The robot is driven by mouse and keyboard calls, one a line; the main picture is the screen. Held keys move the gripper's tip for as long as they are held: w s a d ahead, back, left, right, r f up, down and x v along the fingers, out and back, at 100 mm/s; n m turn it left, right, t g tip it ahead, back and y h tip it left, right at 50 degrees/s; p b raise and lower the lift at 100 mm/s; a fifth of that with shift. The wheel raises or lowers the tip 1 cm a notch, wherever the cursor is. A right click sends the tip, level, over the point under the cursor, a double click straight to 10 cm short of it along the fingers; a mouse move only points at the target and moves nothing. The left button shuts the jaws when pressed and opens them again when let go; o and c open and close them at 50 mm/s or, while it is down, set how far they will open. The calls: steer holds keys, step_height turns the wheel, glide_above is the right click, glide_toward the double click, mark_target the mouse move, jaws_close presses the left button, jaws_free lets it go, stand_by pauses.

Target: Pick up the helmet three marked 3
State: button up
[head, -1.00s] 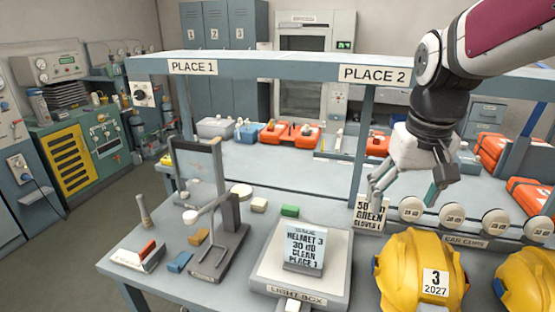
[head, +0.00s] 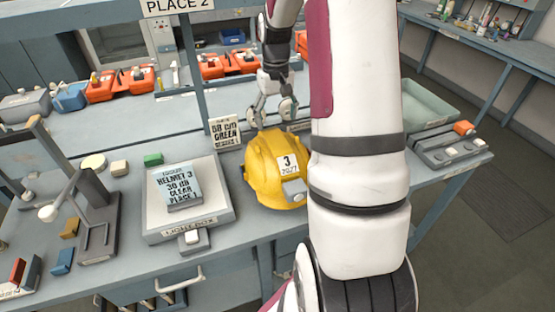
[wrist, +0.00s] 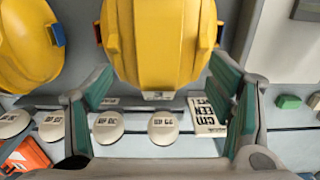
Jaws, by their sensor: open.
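The yellow helmet marked 3 (head: 262,172) sits on the bench right of the light box, its 3 label facing the head camera. My arm hides its right side. In the wrist view the helmet (wrist: 155,40) fills the top middle, beyond and between the fingertips. My gripper (head: 273,110) is open and empty, above the bench just behind the helmet. Its two green-padded fingers (wrist: 160,72) are spread wide in the wrist view. I cannot tell whether they touch the helmet. A card reading "HELMET 3, 30 dB, CLEAN, PLACE 1" (head: 180,186) stands on the light box.
A second yellow helmet (wrist: 28,45) is close beside, left in the wrist view. The light box (head: 160,228) is at left. A shelf marked PLACE 2 (head: 178,5) runs behind.

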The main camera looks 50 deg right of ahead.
mark_target(277, 141)
step_height(277, 141, down, 3)
steer(key=shift+r, duration=0.2)
steer(key=shift+s+f+p, duration=0.15)
steer(key=shift+f+p, duration=0.25)
steer(key=shift+f, duration=0.95)
steer(key=shift+s+f+p, duration=0.1)
steer(key=shift+f+p, duration=0.3)
steer(key=shift+f, duration=0.9)
steer(key=shift+c, duration=0.6)
jaws_close()
